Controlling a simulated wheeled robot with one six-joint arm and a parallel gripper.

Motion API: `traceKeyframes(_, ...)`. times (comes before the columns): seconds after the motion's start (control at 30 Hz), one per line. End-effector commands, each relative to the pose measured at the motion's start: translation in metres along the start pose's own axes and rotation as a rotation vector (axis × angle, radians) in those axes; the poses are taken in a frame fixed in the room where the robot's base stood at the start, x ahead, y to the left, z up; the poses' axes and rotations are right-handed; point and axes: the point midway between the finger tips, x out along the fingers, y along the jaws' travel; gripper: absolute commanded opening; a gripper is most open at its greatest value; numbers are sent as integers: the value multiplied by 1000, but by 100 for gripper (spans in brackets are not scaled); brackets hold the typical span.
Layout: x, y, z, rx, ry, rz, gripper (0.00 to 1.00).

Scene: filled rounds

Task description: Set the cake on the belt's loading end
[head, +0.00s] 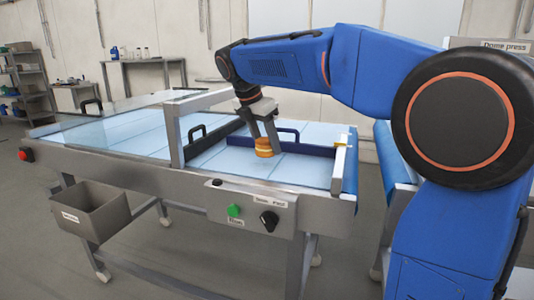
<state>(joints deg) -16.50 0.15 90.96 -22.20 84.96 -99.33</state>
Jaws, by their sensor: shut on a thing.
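In the head view the cake (263,147) is a small round with orange-brown top and bottom bands and a paler middle. My gripper (262,137) points down from above and is shut on the cake. The cake is at or just above the light blue belt (235,162); I cannot tell whether it touches. Part of the cake's upper side is hidden by the fingers.
A metal arch (174,135) spans the belt left of my gripper, with clear panels beyond it. A green button (234,210) and a black knob (269,221) are on the front rail. A grey bin (92,210) hangs at the front left. My arm fills the right side.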

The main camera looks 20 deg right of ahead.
Motion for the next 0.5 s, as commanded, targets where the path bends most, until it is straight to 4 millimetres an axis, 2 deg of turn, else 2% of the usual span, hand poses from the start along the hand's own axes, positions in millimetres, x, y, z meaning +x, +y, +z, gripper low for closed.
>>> traceKeyframes(0.23,29,-1,-12,-1,0,-2,38)
traceKeyframes(0.5,31,0,-13,0,0,0,38)
